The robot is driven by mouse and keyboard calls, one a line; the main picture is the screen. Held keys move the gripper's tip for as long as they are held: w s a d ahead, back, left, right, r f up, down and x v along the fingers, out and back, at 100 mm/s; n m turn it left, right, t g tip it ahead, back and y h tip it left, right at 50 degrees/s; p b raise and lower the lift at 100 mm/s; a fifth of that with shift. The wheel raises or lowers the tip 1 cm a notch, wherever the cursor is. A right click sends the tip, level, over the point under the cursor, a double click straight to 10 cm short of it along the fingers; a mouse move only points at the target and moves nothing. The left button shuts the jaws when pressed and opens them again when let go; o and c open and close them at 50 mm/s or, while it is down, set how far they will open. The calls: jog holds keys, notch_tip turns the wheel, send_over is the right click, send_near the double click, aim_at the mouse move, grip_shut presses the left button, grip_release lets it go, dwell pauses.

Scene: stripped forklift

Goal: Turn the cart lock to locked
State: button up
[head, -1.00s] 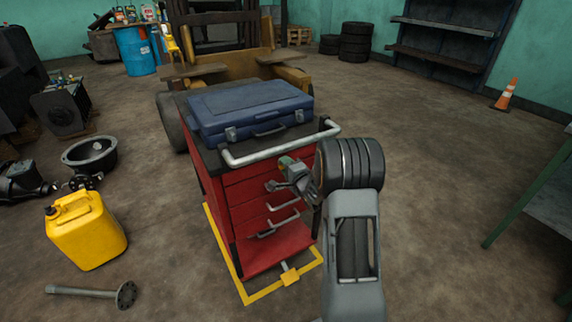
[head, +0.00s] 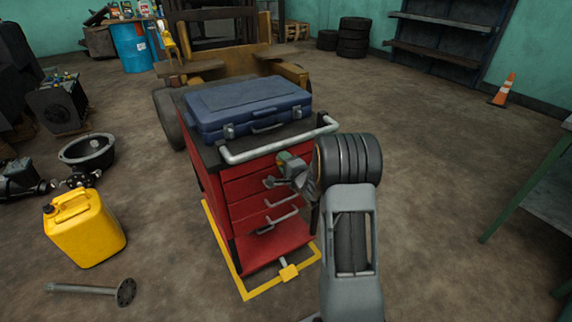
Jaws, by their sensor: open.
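The red tool cart (head: 263,187) stands in the middle of the head view, with drawers and bar handles on its front and a pale push rail along its top edge. A small green patch (head: 283,157) shows high on its front, just below the rail. It may be part of the cart lock, but my gripper covers most of that spot and I cannot read the lock's position. My gripper (head: 280,172) is open at the upper right of the cart's front, close to the patch. I cannot tell whether it touches anything.
A blue case (head: 248,103) lies on the cart. A yellow floor frame (head: 262,289) runs around the cart's base. A yellow jerrycan (head: 84,228) and a flanged shaft (head: 92,290) are at the left. A green-legged table (head: 528,182) stands at the right, with clear floor before it.

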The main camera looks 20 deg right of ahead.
jog(key=s+d, duration=0.1)
jog(key=s, duration=1.2)
jog(key=shift+s+d, duration=0.25)
jog(key=shift+s, duration=0.15)
